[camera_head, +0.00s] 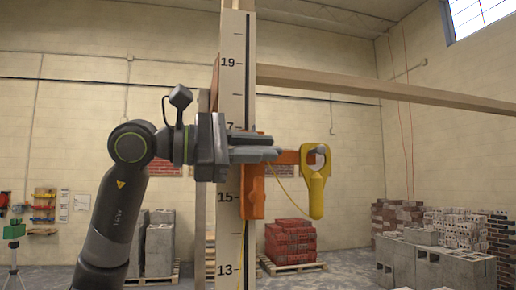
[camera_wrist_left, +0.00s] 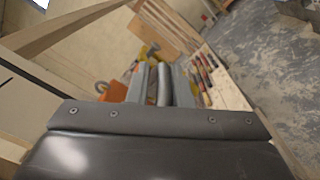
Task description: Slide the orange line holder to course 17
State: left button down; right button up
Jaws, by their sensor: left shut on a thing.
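The orange line holder (camera_head: 252,197) sits on a tall pale post (camera_head: 238,90) with a black scale and course numbers 19, 15 and 13 readable. Its top is hidden behind my left gripper, just below a partly covered number ending in 7. My left gripper (camera_head: 262,154) comes in from the left and is shut on the holder. An orange arm runs right from the holder to a yellow line reel (camera_head: 316,187). In the left wrist view the fingers (camera_wrist_left: 163,83) are close together, with orange (camera_wrist_left: 117,92) beside them. My right gripper is not in view.
A wooden beam (camera_head: 370,87) runs right from the post above the gripper. Red bricks (camera_head: 291,243) on a pallet, grey blocks (camera_head: 160,250) and more block stacks (camera_head: 440,264) stand behind. A thin yellow line hangs along the post.

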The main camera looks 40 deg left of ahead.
pick_arm(q)
jog(key=shift+r, duration=0.55)
jog(key=shift+f, duration=0.1)
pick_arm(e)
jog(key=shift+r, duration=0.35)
pick_arm(q)
jog(key=c, duration=1.5)
grip_release()
jog(key=shift+o, duration=0.2)
jog(key=shift+f, duration=0.1)
